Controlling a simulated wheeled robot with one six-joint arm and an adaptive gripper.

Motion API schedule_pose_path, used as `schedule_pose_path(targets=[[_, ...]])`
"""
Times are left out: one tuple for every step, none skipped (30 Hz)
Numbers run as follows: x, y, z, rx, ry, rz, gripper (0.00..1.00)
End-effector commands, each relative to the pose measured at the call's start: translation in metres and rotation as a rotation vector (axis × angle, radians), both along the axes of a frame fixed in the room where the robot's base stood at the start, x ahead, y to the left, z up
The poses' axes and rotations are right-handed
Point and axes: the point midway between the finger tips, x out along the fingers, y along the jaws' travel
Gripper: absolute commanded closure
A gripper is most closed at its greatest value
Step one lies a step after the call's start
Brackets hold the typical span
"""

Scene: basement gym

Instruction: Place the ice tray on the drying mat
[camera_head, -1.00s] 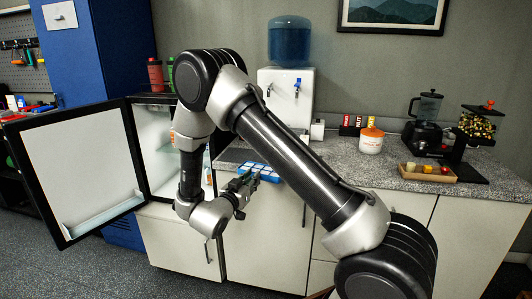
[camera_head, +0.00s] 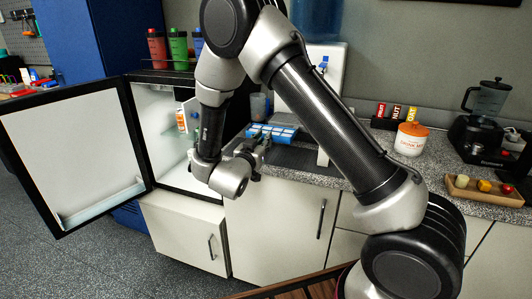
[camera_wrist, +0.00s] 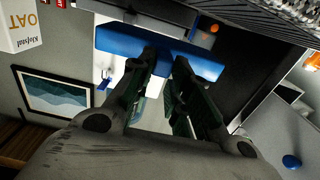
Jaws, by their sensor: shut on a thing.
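The ice tray (camera_head: 272,130) is blue with pale cells. My gripper (camera_head: 258,146) is shut on its near edge and holds it out over the counter, to the right of the open fridge. In the wrist view the tray (camera_wrist: 120,40) is a blue bar across the fingertips of my gripper (camera_wrist: 162,60). The drying mat (camera_head: 292,158) looks like a dark ribbed patch on the counter, just below and right of the tray. My arm hides part of it, and I cannot tell whether the tray touches it.
The fridge door (camera_head: 75,155) stands wide open at left. A water dispenser (camera_head: 325,80) is behind my arm. A white canister (camera_head: 411,139), a blender (camera_head: 485,115) and a wooden tray (camera_head: 485,192) stand on the counter at right. A cup (camera_head: 258,106) stands behind the ice tray.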

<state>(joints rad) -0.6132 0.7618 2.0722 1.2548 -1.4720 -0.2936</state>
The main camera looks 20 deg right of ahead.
Motion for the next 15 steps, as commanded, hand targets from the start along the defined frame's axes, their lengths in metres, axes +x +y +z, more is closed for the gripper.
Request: schedule_pose_path(targets=[[0.000, 0.000, -0.007, -0.002, 0.000, 0.000, 1.00], [0.000, 0.000, -0.009, -0.001, 0.000, 0.000, 1.00], [0.000, 0.000, -0.013, -0.001, 0.000, -0.001, 1.00], [0.000, 0.000, -0.016, -0.001, 0.000, -0.001, 1.00], [0.000, 0.000, -0.020, -0.002, 0.000, -0.001, 1.00], [0.000, 0.000, -0.027, -0.002, 0.001, -0.001, 1.00], [0.000, 0.000, -0.032, -0.002, 0.001, -0.001, 1.00], [0.000, 0.000, -0.037, -0.002, 0.002, -0.001, 1.00], [0.000, 0.000, -0.043, -0.002, 0.001, -0.001, 1.00], [0.000, 0.000, -0.047, -0.001, 0.001, -0.001, 1.00], [0.000, 0.000, -0.050, -0.001, 0.001, -0.001, 1.00], [0.000, 0.000, -0.053, -0.001, -0.001, -0.001, 1.00], [0.000, 0.000, -0.054, -0.001, -0.001, -0.001, 1.00], [0.000, 0.000, -0.054, 0.000, -0.001, -0.001, 1.00], [0.000, 0.000, -0.054, 0.000, -0.001, -0.001, 1.00]])
